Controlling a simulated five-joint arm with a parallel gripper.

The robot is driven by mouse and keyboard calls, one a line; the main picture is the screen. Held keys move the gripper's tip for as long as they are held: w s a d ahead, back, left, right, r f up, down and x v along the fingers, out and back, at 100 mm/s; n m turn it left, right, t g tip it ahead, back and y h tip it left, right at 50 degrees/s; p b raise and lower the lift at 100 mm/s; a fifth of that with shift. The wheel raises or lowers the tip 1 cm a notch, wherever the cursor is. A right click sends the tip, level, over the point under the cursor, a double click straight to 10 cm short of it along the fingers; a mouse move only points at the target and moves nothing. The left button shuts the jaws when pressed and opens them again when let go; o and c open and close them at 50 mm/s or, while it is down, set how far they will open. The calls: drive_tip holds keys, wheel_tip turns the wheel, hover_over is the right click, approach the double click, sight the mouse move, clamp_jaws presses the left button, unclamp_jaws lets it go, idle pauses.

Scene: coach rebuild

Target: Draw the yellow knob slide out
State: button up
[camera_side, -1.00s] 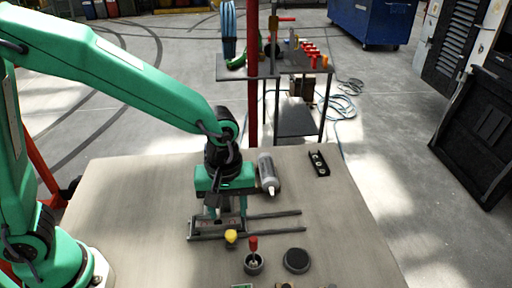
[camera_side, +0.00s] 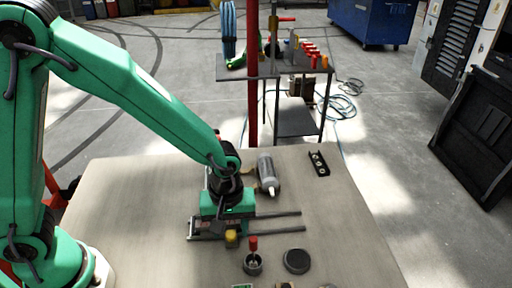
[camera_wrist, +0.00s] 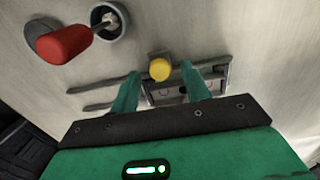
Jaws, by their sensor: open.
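The yellow knob (camera_side: 231,239) sits on the near edge of the slide at its left end, at the front of my gripper in the side view. Two dark parallel rails (camera_side: 277,228) run from the slide to the right. In the wrist view the yellow knob (camera_wrist: 160,69) appears between the tips of my green fingers. My gripper (camera_wrist: 160,72) is open, with gaps showing on both sides of the knob. In the side view my gripper's body hides much of the slide and the fingertips.
A red-topped lever (camera_side: 253,246) in a round cup stands just right of the knob.

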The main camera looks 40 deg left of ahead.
drive_tip(key=shift+f, duration=0.4)
clamp_jaws()
drive_tip(key=shift+w, duration=0.1)
drive_tip(key=w+d, duration=1)
drive_tip(key=shift+w+d+r, duration=0.1)
drive_tip(key=shift+w+d, duration=0.05)
drive_tip(key=shift+d, duration=0.05)
idle(0.3)
drive_tip(key=shift+c, duration=0.4)
unclamp_jaws()
drive_tip(key=shift+o, duration=0.4)
